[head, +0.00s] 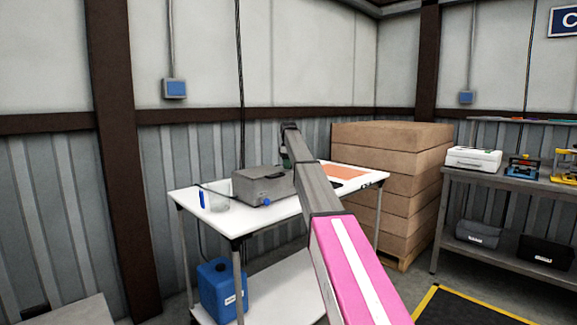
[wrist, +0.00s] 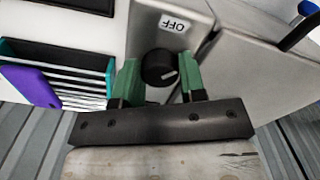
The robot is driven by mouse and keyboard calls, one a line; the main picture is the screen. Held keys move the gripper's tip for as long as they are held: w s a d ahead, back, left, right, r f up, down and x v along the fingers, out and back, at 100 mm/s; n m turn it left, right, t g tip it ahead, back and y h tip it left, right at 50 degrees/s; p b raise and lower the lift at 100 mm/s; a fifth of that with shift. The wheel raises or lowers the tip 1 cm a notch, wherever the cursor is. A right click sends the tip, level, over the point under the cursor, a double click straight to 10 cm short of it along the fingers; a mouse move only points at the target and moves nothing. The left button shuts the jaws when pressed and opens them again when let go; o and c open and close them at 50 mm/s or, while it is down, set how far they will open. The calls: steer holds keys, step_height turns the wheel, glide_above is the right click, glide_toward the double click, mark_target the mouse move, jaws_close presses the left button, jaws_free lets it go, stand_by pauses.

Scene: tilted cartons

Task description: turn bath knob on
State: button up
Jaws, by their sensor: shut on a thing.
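The bath is a grey metal box (head: 262,187) with a lid on the white table in the head view. In the head view my gripper (head: 287,158) is behind the box's right end, and my arm hides part of this area. The knob is hidden in the head view.
The white table (head: 188,197) also holds a clear beaker (head: 218,202) and an orange mat (head: 347,171). Stacked cartons (head: 390,180) stand behind right. A blue canister (head: 221,290) is below.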

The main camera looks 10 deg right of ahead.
steer(key=m, duration=0.4)
steer(key=shift+m, duration=2.1)
steer(key=o, duration=0.9)
steer(key=shift+a+r, duration=0.1)
